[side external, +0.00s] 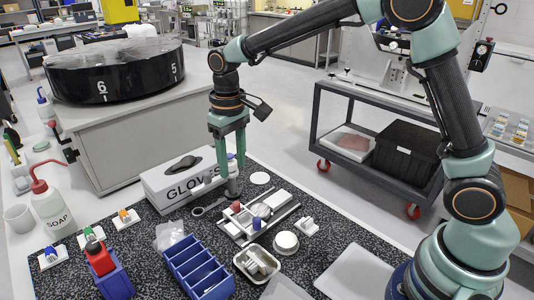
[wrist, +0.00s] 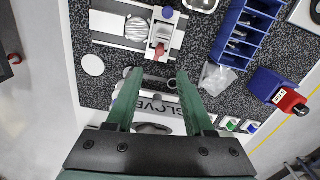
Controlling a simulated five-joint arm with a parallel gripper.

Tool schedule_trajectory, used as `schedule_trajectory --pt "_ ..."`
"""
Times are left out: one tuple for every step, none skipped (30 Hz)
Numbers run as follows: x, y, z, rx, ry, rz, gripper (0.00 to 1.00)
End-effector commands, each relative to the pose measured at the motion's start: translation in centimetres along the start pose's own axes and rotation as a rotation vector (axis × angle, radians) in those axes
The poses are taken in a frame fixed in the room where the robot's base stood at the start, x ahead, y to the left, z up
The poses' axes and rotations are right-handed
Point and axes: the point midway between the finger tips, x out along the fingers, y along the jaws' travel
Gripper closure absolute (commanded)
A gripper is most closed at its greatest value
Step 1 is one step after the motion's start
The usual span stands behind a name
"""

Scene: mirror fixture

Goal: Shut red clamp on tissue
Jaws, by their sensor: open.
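A pale mirror fixture (side external: 262,207) lies on the speckled mat, and it also shows at the top of the wrist view (wrist: 112,22). Its red clamp (side external: 236,206) has a small red handle, seen in the wrist view (wrist: 157,52) at the fixture's near edge. A blue knob (side external: 256,223) stands beside it. A white piece (wrist: 163,34) lies by the red clamp; I cannot tell whether it is the tissue. My gripper (side external: 232,168) is open, pointing down beside the glove box, behind the red clamp and apart from it. The red handle lies beyond my fingertips (wrist: 158,73).
The white GLOVES box (side external: 180,180) stands close to my gripper. A soap bottle (side external: 52,212) is at left.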

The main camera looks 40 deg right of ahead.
Motion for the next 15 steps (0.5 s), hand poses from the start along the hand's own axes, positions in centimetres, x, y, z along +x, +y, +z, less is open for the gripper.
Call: schedule_trajectory --pt "-0.17 0.00 -0.01 0.000 0.001 0.000 0.47" --pt "-0.22 0.00 -0.01 0.000 0.001 0.000 0.47" --pt "-0.24 0.00 0.00 0.000 0.000 0.000 0.47" --pt "-0.24 0.00 0.00 0.000 0.000 0.000 0.47" --pt "-0.24 0.00 0.00 0.000 0.000 0.000 0.47" --pt "-0.23 0.00 0.00 0.000 0.000 0.000 0.47" --pt "-0.22 0.00 0.00 0.000 0.000 0.000 0.47" --pt "-0.22 0.00 0.00 0.000 0.000 0.000 0.47" --pt "-0.23 0.00 0.00 0.000 0.000 0.000 0.47" --pt "-0.42 0.00 -0.01 0.000 0.001 0.000 0.47" --pt "-0.78 -0.01 0.01 -0.001 0.002 0.000 0.47" --pt "-1.02 -0.01 0.05 -0.001 0.001 0.000 0.47" --pt "-0.91 0.00 0.07 -0.001 -0.001 0.000 0.47" --pt "-0.80 0.00 0.08 -0.001 -0.001 0.000 0.47" --pt "-0.63 0.00 0.09 -0.001 -0.002 0.000 0.47"
